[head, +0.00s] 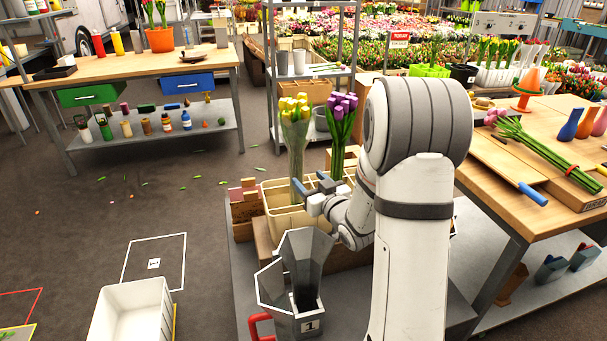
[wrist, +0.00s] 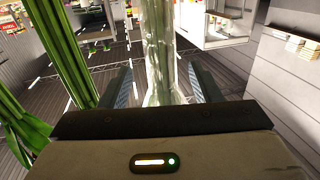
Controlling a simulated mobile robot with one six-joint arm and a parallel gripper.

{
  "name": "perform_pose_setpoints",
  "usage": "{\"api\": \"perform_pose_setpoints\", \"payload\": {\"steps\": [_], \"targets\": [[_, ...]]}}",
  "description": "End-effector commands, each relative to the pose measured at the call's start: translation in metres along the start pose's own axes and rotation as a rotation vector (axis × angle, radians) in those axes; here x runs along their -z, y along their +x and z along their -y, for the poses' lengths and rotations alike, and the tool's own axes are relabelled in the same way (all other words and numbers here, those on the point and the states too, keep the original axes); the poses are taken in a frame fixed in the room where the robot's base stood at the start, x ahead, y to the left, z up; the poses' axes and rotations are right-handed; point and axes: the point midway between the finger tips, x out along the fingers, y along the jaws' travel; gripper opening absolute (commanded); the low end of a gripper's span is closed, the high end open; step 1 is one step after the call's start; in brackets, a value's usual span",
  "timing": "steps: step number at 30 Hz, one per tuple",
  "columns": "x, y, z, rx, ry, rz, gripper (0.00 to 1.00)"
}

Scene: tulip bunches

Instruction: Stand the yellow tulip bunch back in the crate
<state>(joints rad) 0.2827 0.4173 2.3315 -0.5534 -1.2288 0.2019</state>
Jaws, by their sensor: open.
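The yellow tulip bunch (head: 296,135), in a clear sleeve, stands nearly upright at the cream divided crate (head: 281,218). Its lower end is partly hidden, so I cannot tell how deep it sits in a compartment. My gripper (head: 312,192) is open beside the lower part of the sleeve. In the wrist view, the sleeve (wrist: 162,55) shows between the two spread fingers of my gripper (wrist: 160,88), with gaps on both sides. A purple tulip bunch (head: 341,120) stands behind and to the right, and my arm hides the crate's right side.
A grey faceted pitcher-like vessel (head: 303,260) with a red handle stands in front of the crate. A white bin (head: 133,312) is on the floor at lower left. A wooden table (head: 555,150) with a green-stemmed bunch (head: 545,152) is at right. Open floor lies left.

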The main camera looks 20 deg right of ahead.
Motion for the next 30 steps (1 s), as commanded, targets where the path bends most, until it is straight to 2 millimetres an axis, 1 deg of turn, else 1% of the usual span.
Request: {"api": "perform_pose_setpoints", "payload": {"steps": [1,6,9,12,16,26,30], "targets": [[0.0,-0.013,-0.001,-0.003,0.001,0.001,0.57],[0.0,-0.045,-0.001,-0.003,0.001,0.001,0.57],[0.0,-0.058,-0.001,-0.001,0.0,0.001,0.57],[0.0,-0.065,-0.001,-0.002,0.0,0.0,0.57],[0.0,-0.068,0.0,0.0,0.0,0.0,0.57],[0.0,-0.068,-0.001,-0.001,0.0,0.0,0.57],[0.006,-0.067,-0.001,-0.011,-0.01,0.021,0.57]]}}
